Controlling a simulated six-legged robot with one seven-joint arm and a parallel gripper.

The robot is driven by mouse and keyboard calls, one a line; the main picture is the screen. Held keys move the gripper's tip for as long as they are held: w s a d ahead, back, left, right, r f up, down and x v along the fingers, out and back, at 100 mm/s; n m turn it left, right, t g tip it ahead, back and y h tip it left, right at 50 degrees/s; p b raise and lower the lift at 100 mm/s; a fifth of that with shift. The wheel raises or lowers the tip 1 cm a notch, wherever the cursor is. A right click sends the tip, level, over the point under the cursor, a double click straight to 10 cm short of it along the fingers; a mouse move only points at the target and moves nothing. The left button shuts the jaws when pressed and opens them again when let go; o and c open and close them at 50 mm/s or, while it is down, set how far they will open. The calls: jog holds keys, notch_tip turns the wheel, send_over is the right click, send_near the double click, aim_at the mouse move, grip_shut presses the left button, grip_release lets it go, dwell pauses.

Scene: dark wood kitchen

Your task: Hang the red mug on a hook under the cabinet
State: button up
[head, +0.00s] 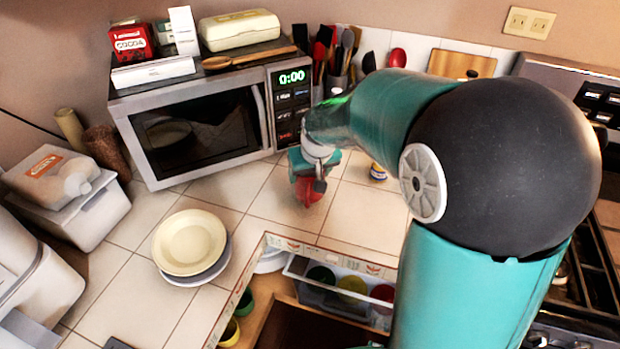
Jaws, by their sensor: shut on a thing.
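The red mug (309,192) is in the head view, over the tiled counter in front of the microwave's right side. My gripper (316,184) is at the mug from above and shut on it. Its fingers and wrist hide much of the mug, so the grip point and handle cannot be made out. I cannot tell whether the mug touches the counter. No cabinet underside with hooks shows in this view.
A microwave (197,135) with boxes on top stands behind. Stacked plates (190,243) sit at left on the counter. An open drawer or cabinet with colored cups (352,286) is in front. Utensils (338,60) stand behind my arm; a stove (590,265) is at right.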

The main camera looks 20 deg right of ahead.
jog(key=s+a+r, duration=0.1)
jog(key=s+r, duration=0.9)
jog(key=s, duration=0.4)
jog(key=shift+a+r, duration=0.2)
jog(key=shift+r, duration=0.1)
jog(key=shift+w, duration=0.1)
dwell(0.4)
